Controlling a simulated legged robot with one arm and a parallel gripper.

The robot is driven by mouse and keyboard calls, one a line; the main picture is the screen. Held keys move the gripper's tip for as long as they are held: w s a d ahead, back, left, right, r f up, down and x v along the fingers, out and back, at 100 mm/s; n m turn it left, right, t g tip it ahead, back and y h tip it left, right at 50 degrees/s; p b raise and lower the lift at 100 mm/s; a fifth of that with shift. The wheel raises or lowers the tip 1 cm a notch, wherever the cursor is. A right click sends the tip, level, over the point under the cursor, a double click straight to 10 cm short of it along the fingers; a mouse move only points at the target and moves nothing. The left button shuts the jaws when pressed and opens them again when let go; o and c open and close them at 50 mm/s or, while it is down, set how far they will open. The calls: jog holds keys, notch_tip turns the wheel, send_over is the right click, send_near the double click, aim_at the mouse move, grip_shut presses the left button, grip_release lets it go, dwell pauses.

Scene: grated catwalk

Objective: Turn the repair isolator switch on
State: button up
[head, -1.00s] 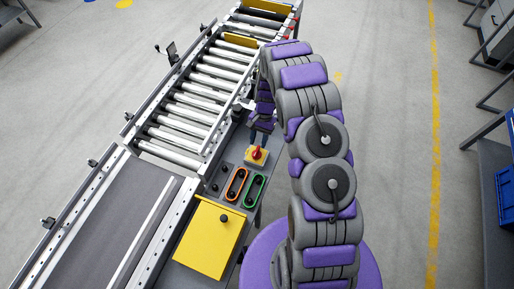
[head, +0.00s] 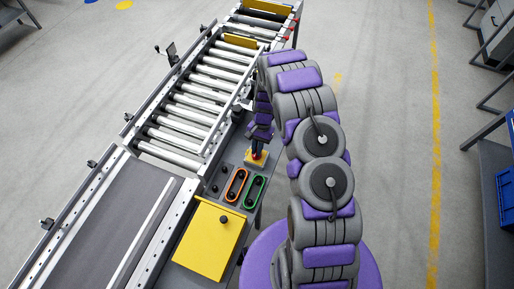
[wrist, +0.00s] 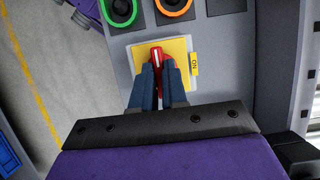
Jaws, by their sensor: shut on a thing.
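The repair isolator switch is a red rotary handle (wrist: 156,54) on a square yellow plate (wrist: 180,47). In the wrist view the handle, with a pale line along it, points to the top of the picture. A yellow label (wrist: 194,64) marked ON sits at the plate's right edge. My gripper (wrist: 158,72) has its two blue fingers closed on the handle, hiding its lower part. In the head view my gripper (head: 258,147) comes down onto the switch from above, and the yellow plate (head: 256,164) shows just below it.
An orange-ringed control (head: 236,184) and a green-ringed control (head: 255,190) sit close to the switch on the grey panel. A yellow box (head: 208,238) with a black knob is nearer me. A roller conveyor (head: 193,105) runs along the left.

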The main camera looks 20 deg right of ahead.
grip_shut()
jog(key=shift+m, duration=0.3)
jog(key=m+t+p, duration=0.1)
jog(key=m, duration=0.1)
jog(key=m+t+y+p, duration=0.1)
jog(key=m+p, duration=0.1)
jog(key=m, duration=0.1)
jog(key=shift+s+r, duration=0.15)
jog(key=m+t+p, duration=0.1)
jog(key=m, duration=0.2)
jog(key=m+t+p, duration=0.1)
jog(key=m, duration=0.1)
jog(key=shift+s+m+y, duration=0.15)
jog(key=shift+m+y, duration=0.25)
jog(key=m+t, duration=0.1)
jog(key=m, duration=0.1)
jog(key=shift+d+m, duration=0.1)
jog(key=shift+m, duration=0.2)
jog(key=shift+m+t+h, duration=0.3)
jog(key=shift+m+t, duration=0.1)
jog(key=shift+m, duration=0.7)
jog(key=shift+m+t+b, duration=0.4)
jog(key=shift+m+b, duration=0.1)
jog(key=shift+m, duration=0.3)
